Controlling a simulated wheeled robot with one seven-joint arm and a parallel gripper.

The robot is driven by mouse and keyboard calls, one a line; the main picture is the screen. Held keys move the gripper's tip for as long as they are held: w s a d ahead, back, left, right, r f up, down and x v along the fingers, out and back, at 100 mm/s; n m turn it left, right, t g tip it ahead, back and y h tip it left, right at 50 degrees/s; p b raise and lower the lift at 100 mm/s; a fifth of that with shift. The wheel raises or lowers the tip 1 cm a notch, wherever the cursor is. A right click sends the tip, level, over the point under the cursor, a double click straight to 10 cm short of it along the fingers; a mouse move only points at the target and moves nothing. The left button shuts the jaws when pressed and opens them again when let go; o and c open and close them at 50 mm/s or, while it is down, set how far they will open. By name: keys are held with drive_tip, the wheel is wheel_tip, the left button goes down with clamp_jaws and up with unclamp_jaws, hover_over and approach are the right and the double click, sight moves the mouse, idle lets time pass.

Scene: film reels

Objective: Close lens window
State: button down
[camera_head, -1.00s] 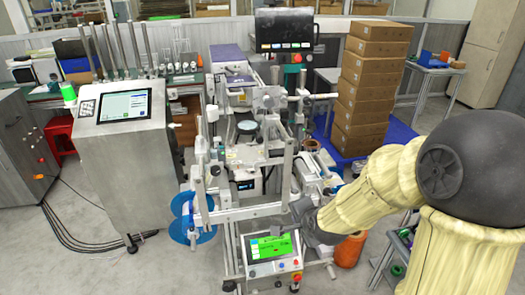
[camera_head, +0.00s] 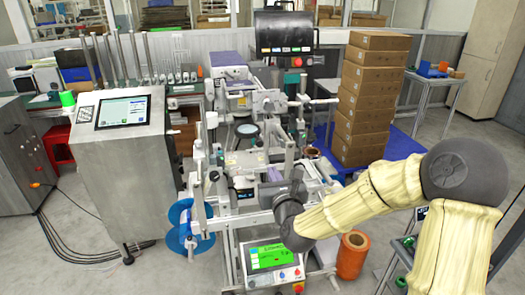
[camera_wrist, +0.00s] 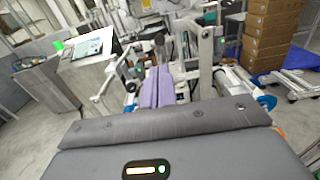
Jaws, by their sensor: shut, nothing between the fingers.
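The lens is not clear in the wrist view.
A black monitor box (camera_head: 284,33) stands above the machine. A green touchscreen (camera_head: 268,256) is below my arm. Stacked cartons (camera_head: 365,95) stand right, a steel console (camera_head: 125,150) left. Metal posts and rails crowd the gripper. An orange spool (camera_head: 352,256) is on the floor.

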sight(260, 144)
drive_tip(key=p+x, duration=0.3)
drive_tip(key=x, duration=1)
drive_tip(key=shift+w+a, duration=0.1)
drive_tip(key=shift+w, duration=0.1)
drive_tip(key=shift+w+f, duration=0.1)
drive_tip(key=shift+w, duration=0.2)
drive_tip(key=shift+w+a, duration=0.1)
drive_tip(key=shift+a, duration=0.05)
